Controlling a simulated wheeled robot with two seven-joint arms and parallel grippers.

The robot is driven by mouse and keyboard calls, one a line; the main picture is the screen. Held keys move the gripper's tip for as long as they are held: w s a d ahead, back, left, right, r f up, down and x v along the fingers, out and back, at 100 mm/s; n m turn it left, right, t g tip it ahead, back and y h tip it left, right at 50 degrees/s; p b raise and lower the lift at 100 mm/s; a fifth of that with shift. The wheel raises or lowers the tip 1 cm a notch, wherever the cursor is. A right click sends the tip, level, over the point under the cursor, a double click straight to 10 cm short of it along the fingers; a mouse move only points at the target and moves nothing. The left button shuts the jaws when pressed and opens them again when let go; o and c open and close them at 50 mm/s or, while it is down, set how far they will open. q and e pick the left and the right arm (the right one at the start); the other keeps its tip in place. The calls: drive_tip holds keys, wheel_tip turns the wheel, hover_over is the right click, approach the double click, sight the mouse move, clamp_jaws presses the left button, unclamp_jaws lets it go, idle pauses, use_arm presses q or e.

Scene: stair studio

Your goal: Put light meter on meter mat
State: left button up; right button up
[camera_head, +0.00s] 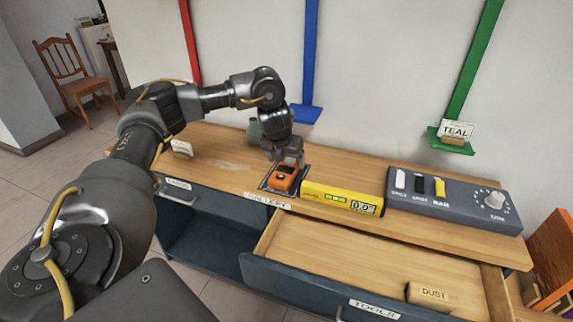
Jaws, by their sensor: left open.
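A small orange device (284,179) with a dark window, which looks like the light meter, sits on a dark square mat (266,184) on the wooden bench top. I cannot be sure that this is the meter mat. My left gripper (288,162) is open, pointing down right at the back of the orange device. The fingertips are small and partly hidden, so I cannot tell whether they touch it. My right gripper is not in view.
A yellow bar with a display (342,198) lies right of the orange device. A grey switch panel (455,201) stands further right. An open drawer (345,262) juts out in front, holding a block marked DUST (429,295).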

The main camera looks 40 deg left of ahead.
sight(284, 172)
use_arm(q)
drive_tip(key=v, duration=0.2)
drive_tip(key=shift+r+p, duration=0.35)
drive_tip(key=shift+s+d+r+p, duration=0.1)
drive_tip(key=shift+s+r+p, duration=0.25)
drive_tip(key=shift+r, duration=0.25)
drive_tip(key=p+v, duration=0.1)
drive_tip(key=v, duration=0.3)
drive_tip(key=shift+s+r, duration=0.15)
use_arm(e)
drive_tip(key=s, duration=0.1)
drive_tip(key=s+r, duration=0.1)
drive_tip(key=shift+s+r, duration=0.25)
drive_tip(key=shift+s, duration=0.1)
use_arm(q)
drive_tip(key=shift+d+p, duration=0.1)
drive_tip(key=shift+p, duration=0.2)
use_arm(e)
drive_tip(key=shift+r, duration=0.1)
